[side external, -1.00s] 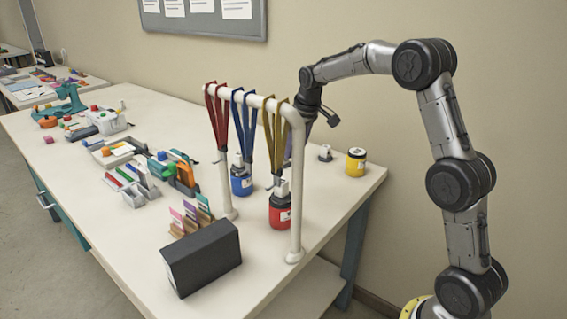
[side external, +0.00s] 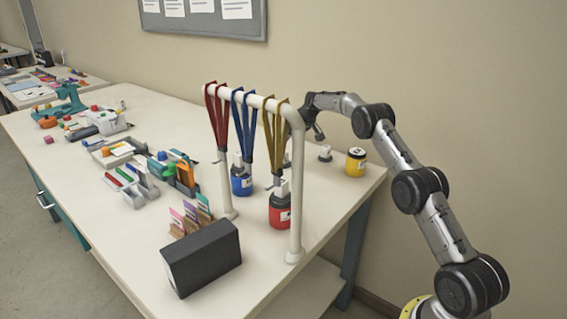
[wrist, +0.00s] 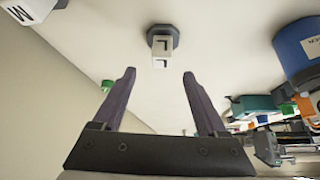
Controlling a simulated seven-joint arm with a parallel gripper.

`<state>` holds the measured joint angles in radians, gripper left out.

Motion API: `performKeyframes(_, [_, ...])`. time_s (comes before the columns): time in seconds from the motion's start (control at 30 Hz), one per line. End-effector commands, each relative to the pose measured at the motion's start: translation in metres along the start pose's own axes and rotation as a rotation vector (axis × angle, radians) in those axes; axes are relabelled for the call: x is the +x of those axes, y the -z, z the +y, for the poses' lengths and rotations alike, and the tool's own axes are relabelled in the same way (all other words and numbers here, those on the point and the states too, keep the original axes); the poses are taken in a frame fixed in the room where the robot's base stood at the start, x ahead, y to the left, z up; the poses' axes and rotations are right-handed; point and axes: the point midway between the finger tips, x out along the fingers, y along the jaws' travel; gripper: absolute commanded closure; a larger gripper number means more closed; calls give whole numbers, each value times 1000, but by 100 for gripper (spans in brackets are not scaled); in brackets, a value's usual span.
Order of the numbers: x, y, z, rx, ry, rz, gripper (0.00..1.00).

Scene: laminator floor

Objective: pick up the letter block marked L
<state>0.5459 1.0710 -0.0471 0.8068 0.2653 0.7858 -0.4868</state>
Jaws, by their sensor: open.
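The white block marked L (wrist: 161,45) sits on a dark grey base on the table in the wrist view, near the top centre. It lies beyond my gripper (wrist: 159,73), roughly centred between the fingertips. The two purple fingers are apart with nothing between them, and do not touch the block. Another white block, marked M (wrist: 26,9), shows at the top left of the wrist view.
A white rack (side external: 296,190) with red, blue and gold straps stands beside my arm's end. A blue jar (wrist: 300,50), a red jar (side external: 280,212) and a yellow jar (side external: 356,162) stand nearby. A dark box (side external: 203,260) is at the front. Bare tabletop surrounds the L block.

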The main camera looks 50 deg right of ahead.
Motion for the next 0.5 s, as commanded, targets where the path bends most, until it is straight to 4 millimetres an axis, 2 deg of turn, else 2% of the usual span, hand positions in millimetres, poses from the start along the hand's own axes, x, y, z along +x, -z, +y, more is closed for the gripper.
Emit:
performKeyframes(0.27, [17, -1, -1, -1, 0, -1, 25])
performKeyframes(0.5, [49, -7, -3, -1, 0, -1, 25])
